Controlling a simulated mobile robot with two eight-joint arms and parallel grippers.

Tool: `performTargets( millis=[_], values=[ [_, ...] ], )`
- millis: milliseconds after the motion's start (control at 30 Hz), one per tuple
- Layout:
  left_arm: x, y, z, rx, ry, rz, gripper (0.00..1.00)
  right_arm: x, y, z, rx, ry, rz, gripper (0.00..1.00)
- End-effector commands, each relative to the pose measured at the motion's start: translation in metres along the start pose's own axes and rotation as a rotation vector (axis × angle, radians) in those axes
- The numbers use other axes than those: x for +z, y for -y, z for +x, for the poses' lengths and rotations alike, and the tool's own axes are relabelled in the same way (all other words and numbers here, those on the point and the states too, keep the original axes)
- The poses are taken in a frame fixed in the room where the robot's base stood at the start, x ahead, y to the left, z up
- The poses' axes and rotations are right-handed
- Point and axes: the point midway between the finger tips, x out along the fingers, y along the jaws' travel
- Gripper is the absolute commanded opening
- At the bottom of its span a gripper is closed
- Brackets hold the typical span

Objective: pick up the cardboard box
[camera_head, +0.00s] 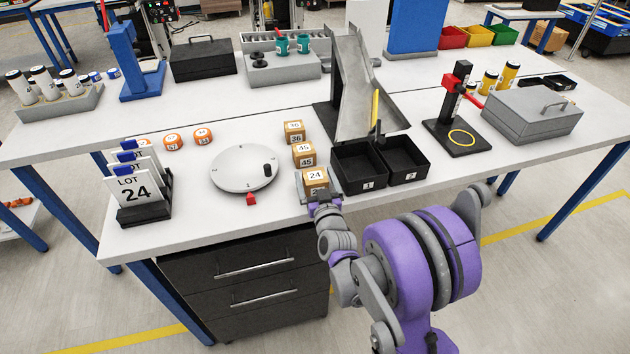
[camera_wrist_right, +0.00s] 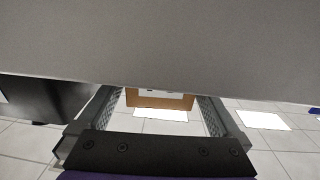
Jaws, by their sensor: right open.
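Three small cardboard boxes stand in a line on the white table: one marked 36 (camera_head: 294,132) farthest back, one marked 45 (camera_head: 304,155), and one marked 24 (camera_head: 315,176) nearest the front edge. My right gripper (camera_head: 324,197) is at the front of the box marked 24 and covers part of its lower face. In the right wrist view, the fingers (camera_wrist_right: 160,108) are spread, with a brown box (camera_wrist_right: 160,99) showing between them; whether they touch it cannot be told. My left gripper is not in view.
Two black bins (camera_head: 358,168) stand right of the boxes, below a metal chute (camera_head: 352,85). A round white dial (camera_head: 243,168) and a LOT 24 card holder (camera_head: 140,190) are to the left. A grey case (camera_head: 533,112) is at right. A drawer unit (camera_head: 245,280) is under the table.

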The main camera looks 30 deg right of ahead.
Motion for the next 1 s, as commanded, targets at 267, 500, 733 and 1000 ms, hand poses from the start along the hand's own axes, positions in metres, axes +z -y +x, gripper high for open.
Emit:
performTargets(
  millis=[267, 500, 733, 1000],
  values=[
    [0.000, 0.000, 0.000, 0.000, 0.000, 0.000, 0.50, 0.000, 0.000, -0.001, 0.000, 0.000, 0.000, 0.71],
    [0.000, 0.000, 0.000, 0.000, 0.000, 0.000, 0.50, 0.000, 0.000, -0.001, 0.000, 0.000, 0.000, 0.28],
    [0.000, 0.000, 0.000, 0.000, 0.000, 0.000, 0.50, 0.000, 0.000, -0.001, 0.000, 0.000, 0.000, 0.17],
    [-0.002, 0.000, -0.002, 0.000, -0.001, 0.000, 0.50, -0.015, 0.000, -0.001, 0.000, -0.001, 0.000, 0.17]
  ],
)
